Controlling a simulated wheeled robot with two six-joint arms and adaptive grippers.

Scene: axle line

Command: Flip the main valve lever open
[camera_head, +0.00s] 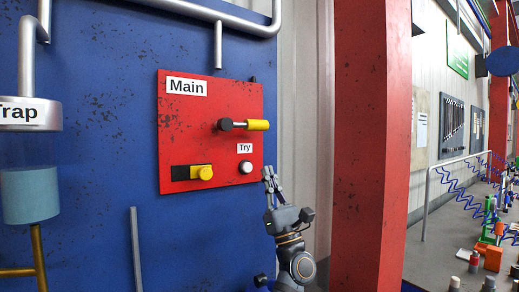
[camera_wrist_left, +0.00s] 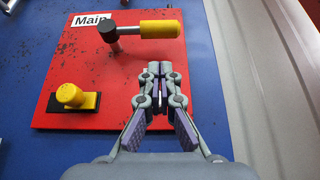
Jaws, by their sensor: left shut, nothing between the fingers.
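The main valve lever (camera_head: 258,125) sits on a red panel (camera_head: 205,145) under a white "Main" label (camera_head: 187,87). It has a dark round pivot, a metal rod and a yellow grip, and lies level, pointing right. In the left wrist view the lever (camera_wrist_left: 160,29) is just beyond my fingertips. My left gripper (camera_head: 268,173) is shut and empty at the panel's lower right, below the lever and right of the white button. In the left wrist view the gripper (camera_wrist_left: 160,70) is in front of the panel, apart from the lever. My right gripper is not in view.
A white round button (camera_head: 246,167) under a "Try" label and a yellow knob (camera_head: 205,173) on a black plate share the panel. Left is a "Trap" fitting (camera_head: 28,115) with pipes. A red pillar (camera_head: 370,140) stands on the right.

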